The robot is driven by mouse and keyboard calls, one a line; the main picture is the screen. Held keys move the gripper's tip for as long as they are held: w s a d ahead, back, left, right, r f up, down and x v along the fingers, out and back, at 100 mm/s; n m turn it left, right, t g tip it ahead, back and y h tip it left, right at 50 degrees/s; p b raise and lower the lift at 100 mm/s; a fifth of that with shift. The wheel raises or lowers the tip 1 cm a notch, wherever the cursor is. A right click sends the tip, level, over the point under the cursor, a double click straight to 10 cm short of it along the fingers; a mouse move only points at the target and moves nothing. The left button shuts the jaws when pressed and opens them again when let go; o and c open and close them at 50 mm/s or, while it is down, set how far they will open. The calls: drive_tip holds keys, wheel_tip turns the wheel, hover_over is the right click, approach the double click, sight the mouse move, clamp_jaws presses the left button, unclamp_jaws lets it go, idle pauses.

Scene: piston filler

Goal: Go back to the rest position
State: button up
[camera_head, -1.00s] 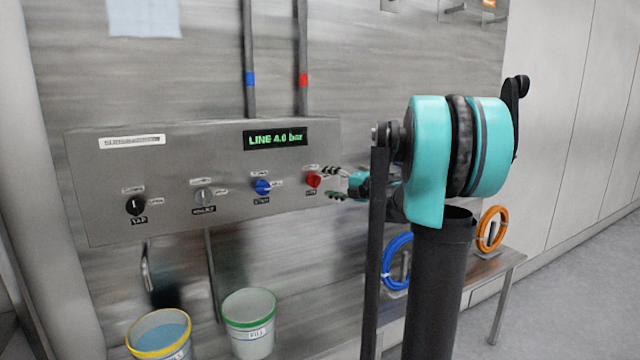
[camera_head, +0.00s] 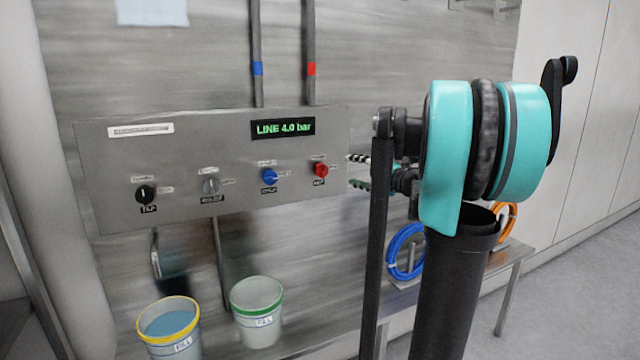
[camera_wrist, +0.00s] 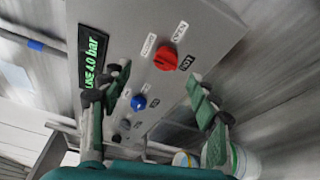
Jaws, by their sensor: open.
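My gripper (camera_head: 358,172) points left toward the wall panel (camera_head: 228,228), with its fingertips near the panel's right end in the head view. My arm hides its rear part. In the wrist view my gripper (camera_wrist: 162,90) is open and empty. Its two green-padded fingers stand wide apart, with the panel beyond them. The red knob (camera_wrist: 179,55) shows beyond the gap, with the blue knob (camera_wrist: 138,103) below and left of it. In the head view the red knob (camera_head: 320,170) is left of my fingertips, apart from them.
The display (camera_head: 283,129) reads LINE 4.0 bar. A yellow-rimmed bucket (camera_head: 183,345) and a green-rimmed bucket (camera_head: 270,328) stand below the panel. A blue hose coil (camera_head: 393,262) and an orange coil (camera_head: 513,214) are by a bench (camera_head: 515,256) behind my arm.

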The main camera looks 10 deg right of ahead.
drive_tip(key=s+d+m+t+h, duration=0.3)
drive_tip(key=d+m+t+h, duration=0.3)
drive_tip(key=m+h, duration=0.75)
drive_tip(key=s+d+f+m+g+h, duration=0.25)
drive_tip(key=s+f+m+g, duration=0.4)
drive_tip(key=f+m, duration=0.45)
drive_tip(key=s+a+f+m+g+y, duration=0.1)
drive_tip(key=s+a+f+g+y, duration=0.2)
drive_tip(key=s+f, duration=0.8)
drive_tip(key=s+a+f+m+g+y, duration=0.2)
drive_tip(key=s+a+f+g, duration=0.4)
drive_tip(key=s+a+f, duration=0.4)
wheel_tip(320, 180, down, 3)
drive_tip(key=shift+s+r+g+y, duration=0.2)
drive_tip(key=shift+s+g+y, duration=0.25)
drive_tip(key=shift+s, duration=0.7)
